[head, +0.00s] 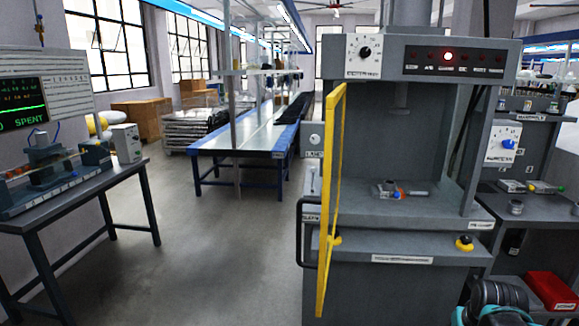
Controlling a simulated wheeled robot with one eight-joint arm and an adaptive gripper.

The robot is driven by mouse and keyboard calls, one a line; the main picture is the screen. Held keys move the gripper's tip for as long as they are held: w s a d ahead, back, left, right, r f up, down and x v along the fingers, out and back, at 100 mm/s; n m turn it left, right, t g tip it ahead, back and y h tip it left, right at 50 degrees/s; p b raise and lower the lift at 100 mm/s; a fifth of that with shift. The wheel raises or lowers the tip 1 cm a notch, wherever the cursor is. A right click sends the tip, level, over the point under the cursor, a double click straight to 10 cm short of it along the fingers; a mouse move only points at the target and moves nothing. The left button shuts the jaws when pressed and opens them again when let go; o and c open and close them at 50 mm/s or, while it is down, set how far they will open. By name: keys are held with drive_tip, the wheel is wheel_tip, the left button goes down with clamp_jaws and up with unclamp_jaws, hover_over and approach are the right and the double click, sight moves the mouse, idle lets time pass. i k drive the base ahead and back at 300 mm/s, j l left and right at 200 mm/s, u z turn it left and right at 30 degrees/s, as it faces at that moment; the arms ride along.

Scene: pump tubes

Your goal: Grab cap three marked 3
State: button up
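I cannot make out a cap marked 3; any such marking is too small to read. Small parts that could include a cap show in two places. A small assembly (388,190) with red and blue bits lies on the bed of the grey machine (400,235). A small round metal piece (515,207) stands on the right bench, in front of another small assembly (512,186) with a green-tipped part.
A yellow-framed door (330,200) stands swung open at the machine's left side. A table with instruments (75,188) is at left, a long blue-edged conveyor table (245,140) behind. The floor (215,245) between is clear.

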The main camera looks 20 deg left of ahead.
sight(386, 187)
drive_tip(key=k+j, duration=0.1)
drive_tip(key=j, duration=0.3)
drive_tip(key=k+j, duration=0.1)
drive_tip(key=j, duration=0.75)
drive_tip(key=k+j, duration=0.15)
drive_tip(key=j, duration=0.25)
drive_tip(key=i+l+z, duration=0.1)
drive_tip(key=z, duration=0.3)
drive_tip(key=i+l+z, duration=0.15)
drive_tip(key=z, duration=0.2)
drive_tip(key=i+l+z, duration=0.1)
drive_tip(key=i+z, duration=0.4)
drive_tip(key=i, duration=0.2)
drive_tip(key=i+u, duration=0.25)
drive_tip(key=i, duration=0.15)
drive_tip(key=i+l+u, duration=0.25)
drive_tip(key=i+j, duration=0.1)
